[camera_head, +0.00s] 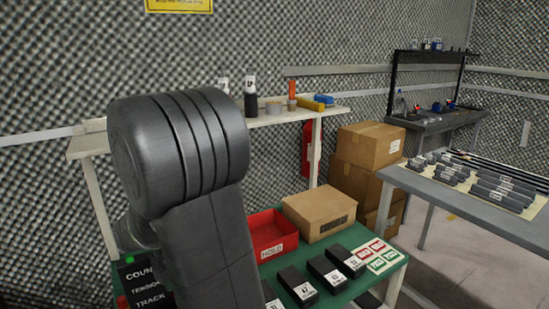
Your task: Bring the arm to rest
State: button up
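My arm, thick and dark grey with a ribbed rounded joint, fills the left and middle of the head view. It stands in front of the white shelf and over the left part of the green table top (337,291). My gripper is not in the picture, so its fingers and whether it holds anything cannot be seen. What lies directly behind the arm is hidden.
A red HOLD bin (268,237), a cardboard box (319,213) and several black labelled blocks crowd the green table. A white shelf (330,113) with small items stands behind. Stacked cartons (367,146) and a grey table (500,220) stand right. Open floor shows at lower right.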

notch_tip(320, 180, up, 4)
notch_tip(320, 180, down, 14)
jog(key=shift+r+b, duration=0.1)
jog(key=shift+b, duration=1)
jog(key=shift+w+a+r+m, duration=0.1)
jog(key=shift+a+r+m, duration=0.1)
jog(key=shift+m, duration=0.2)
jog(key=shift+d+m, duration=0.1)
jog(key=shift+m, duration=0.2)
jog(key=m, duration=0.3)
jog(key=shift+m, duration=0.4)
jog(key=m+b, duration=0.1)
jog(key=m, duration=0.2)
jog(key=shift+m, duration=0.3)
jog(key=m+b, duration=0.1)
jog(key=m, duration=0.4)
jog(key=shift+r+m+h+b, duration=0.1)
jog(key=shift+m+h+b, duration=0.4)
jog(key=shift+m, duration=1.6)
